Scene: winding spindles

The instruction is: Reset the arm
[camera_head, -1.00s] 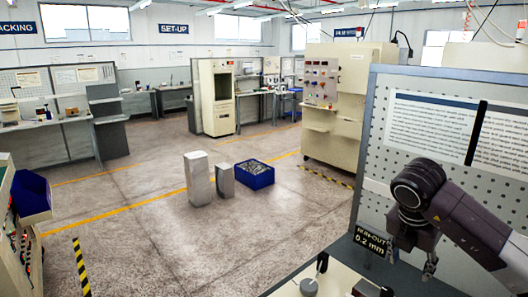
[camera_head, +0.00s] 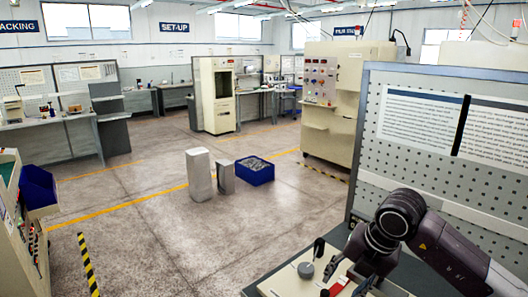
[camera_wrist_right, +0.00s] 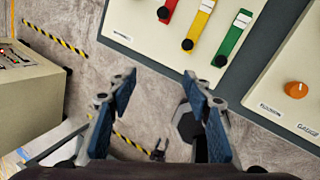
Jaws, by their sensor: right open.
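My right arm comes in from the right in the head view. Its gripper (camera_head: 362,279) hangs low over the pale control panel at the bottom edge, partly cut off. In the right wrist view my right gripper (camera_wrist_right: 157,105) is open, with two blue-padded fingers wide apart and nothing between them. Beyond the fingertips lies a cream panel (camera_wrist_right: 140,25) with a red lever (camera_wrist_right: 172,14), a yellow lever (camera_wrist_right: 200,22) and a green lever (camera_wrist_right: 231,38). The fingers appear clear of the levers. My left gripper is in neither view.
A perforated board (camera_head: 400,130) with papers stands behind my right arm. A dark ball-topped lever (camera_head: 306,269) rises from the panel near the gripper. A second panel with an orange knob (camera_wrist_right: 296,90) is at right. Floor holds a blue crate (camera_head: 254,176) and grey boxes (camera_head: 199,177).

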